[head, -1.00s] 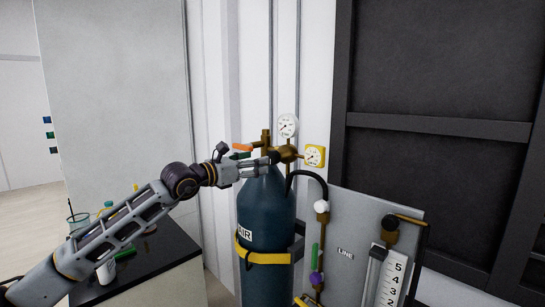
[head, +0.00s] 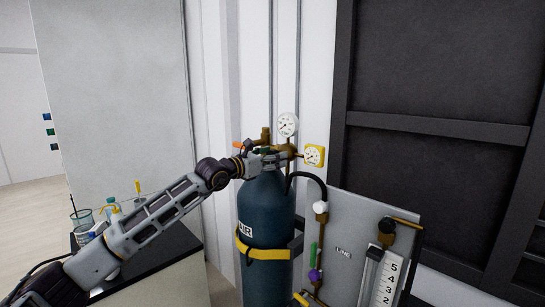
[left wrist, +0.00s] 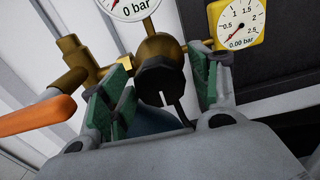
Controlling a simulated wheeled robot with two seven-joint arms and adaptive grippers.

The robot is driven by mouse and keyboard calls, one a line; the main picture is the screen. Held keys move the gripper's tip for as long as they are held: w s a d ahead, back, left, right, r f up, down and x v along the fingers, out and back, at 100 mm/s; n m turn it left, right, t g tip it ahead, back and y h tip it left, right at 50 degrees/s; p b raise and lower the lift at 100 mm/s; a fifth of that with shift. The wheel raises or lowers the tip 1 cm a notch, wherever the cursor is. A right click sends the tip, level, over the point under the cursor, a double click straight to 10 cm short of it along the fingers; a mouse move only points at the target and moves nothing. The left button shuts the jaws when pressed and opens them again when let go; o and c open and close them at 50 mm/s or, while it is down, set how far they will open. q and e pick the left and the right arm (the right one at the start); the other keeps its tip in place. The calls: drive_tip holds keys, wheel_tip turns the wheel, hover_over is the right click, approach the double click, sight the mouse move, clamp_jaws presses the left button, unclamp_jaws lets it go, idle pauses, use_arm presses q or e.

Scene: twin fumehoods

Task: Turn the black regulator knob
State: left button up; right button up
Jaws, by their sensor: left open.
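The black regulator knob (left wrist: 160,80) sits on the brass regulator body (left wrist: 158,46), facing the left wrist camera. My left gripper (left wrist: 159,72) is open, with one green-padded finger on each side of the knob. A gap shows on the right; contact on the left cannot be told. In the head view my left gripper (head: 272,158) is at the top of the dark blue air cylinder (head: 265,205) and hides the knob. My right gripper is not in view.
A white dial gauge (head: 288,125) and a yellow gauge (head: 314,155) flank the regulator; both read near zero. An orange handle (left wrist: 38,115) lies close left of the gripper. A grey flowmeter panel (head: 345,230) stands at right, a glassware bench (head: 185,240) at left.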

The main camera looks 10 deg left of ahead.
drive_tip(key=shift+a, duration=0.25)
use_arm(q)
drive_tip(key=shift+c, duration=0.9)
drive_tip(key=c, duration=0.8)
drive_tip(key=shift+c, duration=0.2)
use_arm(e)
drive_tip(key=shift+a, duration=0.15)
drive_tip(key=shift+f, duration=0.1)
